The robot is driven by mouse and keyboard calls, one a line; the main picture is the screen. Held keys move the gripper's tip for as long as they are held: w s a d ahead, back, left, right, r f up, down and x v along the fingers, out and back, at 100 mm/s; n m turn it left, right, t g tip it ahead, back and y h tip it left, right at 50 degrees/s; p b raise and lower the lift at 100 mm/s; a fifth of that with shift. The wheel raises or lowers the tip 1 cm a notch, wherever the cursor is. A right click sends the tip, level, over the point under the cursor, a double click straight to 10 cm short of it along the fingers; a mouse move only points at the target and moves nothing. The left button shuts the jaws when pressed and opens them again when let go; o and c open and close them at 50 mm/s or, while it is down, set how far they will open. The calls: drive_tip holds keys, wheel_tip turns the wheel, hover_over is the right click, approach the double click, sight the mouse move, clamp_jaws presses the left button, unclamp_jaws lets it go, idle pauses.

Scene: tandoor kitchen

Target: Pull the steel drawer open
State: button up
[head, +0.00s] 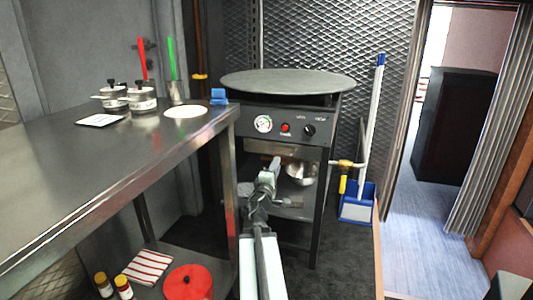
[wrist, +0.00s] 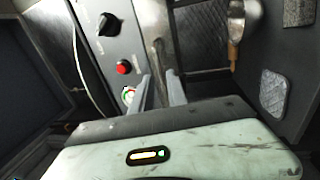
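The steel drawer (head: 297,151) seems to be the plain front just below the control panel of the griddle stand; I cannot tell how far out it is. My gripper (head: 272,170) is in front of it at the left part of the stand. In the wrist view, a steel bar (wrist: 155,35), which looks like the drawer's handle or edge, runs between the two grey fingers (wrist: 160,78). The fingertips lie close on both sides of it. I cannot tell whether they press on it. My arm hides part of the stand below the panel.
The control panel carries a gauge (head: 263,124), red button (head: 285,128) and knob (head: 309,131). A steel bowl (head: 302,172) sits below. A steel table (head: 150,165) stands close on the left. A blue dustpan (head: 356,205) is at the right.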

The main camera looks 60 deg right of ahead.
sight(281, 154)
drive_tip(key=p+x, duration=0.1)
drive_tip(key=x, duration=0.7)
drive_tip(key=shift+w, duration=0.15)
clamp_jaws()
idle(1.2)
